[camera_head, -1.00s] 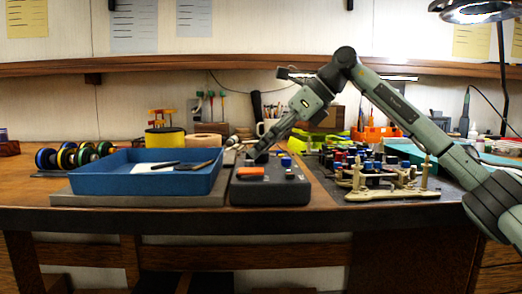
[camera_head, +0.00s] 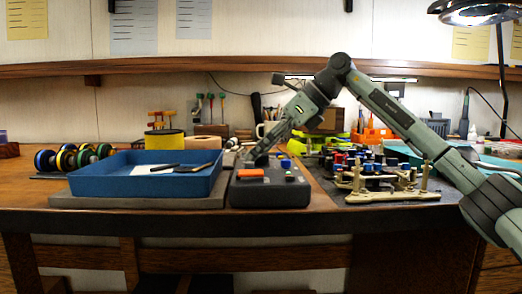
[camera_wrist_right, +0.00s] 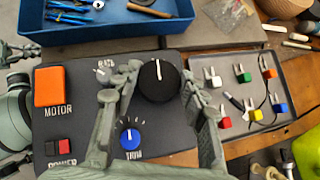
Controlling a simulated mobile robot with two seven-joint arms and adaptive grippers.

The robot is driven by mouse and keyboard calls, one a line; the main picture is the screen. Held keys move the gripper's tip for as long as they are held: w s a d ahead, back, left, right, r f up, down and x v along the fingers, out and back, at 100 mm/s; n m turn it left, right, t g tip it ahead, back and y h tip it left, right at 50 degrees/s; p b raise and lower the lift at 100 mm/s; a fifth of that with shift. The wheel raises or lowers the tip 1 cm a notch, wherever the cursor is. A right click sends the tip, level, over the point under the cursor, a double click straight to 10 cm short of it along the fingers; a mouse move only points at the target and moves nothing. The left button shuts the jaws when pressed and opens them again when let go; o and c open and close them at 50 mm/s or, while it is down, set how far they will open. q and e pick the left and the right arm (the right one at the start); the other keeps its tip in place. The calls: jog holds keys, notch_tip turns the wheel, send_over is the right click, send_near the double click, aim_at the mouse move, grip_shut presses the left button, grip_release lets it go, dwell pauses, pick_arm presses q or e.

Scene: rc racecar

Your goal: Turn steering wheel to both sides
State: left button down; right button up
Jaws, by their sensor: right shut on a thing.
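A dark control box (camera_head: 290,195) stands at the table's front edge; it also shows in the right wrist view (camera_wrist_right: 62,130). On it are a large round black knob (camera_wrist_right: 158,88) with a white pointer line, a blue trim knob (camera_wrist_right: 130,140), an orange motor switch (camera_wrist_right: 49,86) and a red-and-black power switch (camera_wrist_right: 58,147). The black knob is the likely steering wheel. My right gripper (camera_wrist_right: 160,75) has one finger on each side of it and is shut on it. In the head view the right gripper (camera_head: 252,158) reaches the box's back left.
A blue tray (camera_head: 110,181) with tools stands left of the box. Right of it are a dark tray with coloured connectors (camera_wrist_right: 240,120) and a cream chassis part (camera_head: 390,195). Spools (camera_head: 65,160) lie at far left. A lamp (camera_head: 480,12) hangs at upper right.

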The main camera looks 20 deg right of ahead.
pick_arm(q)
jog(key=shift+r, duration=0.1)
pick_arm(e)
jog(key=shift+m, duration=0.3)
jog(key=shift+s+a+m+t+h, duration=0.1)
jog(key=shift+s+m+t+h, duration=0.05)
jog(key=shift+m+t+h, duration=0.6)
jog(key=m+t+h, duration=0.1)
jog(key=m, duration=0.1)
jog(key=shift+a+m, duration=0.1)
jog(key=shift+m, duration=0.25)
jog(key=shift+m+t+h+b, duration=0.35)
jog(key=shift+m+h+b, duration=0.05)
jog(key=shift+m+h, duration=0.3)
pick_arm(q)
jog(key=shift+s+d+r+t+h, duration=0.15)
jog(key=shift+d+r+t+h, duration=0.25)
jog(key=shift+r, duration=0.5)
jog(key=shift+s+d+r+t+h, duration=0.1)
jog(key=shift+d+r+t+h, duration=0.2)
jog(key=shift+r+t, duration=0.45)
jog(key=shift+s+d+r+t+h, duration=0.15)
jog(key=shift+d+r+t+h, duration=0.25)
jog(key=shift+r, duration=0.65)
pick_arm(e)
jog(key=shift+a+m+h, duration=0.1)
jog(key=shift+m+h, duration=0.65)
jog(key=shift+m, duration=0.35)
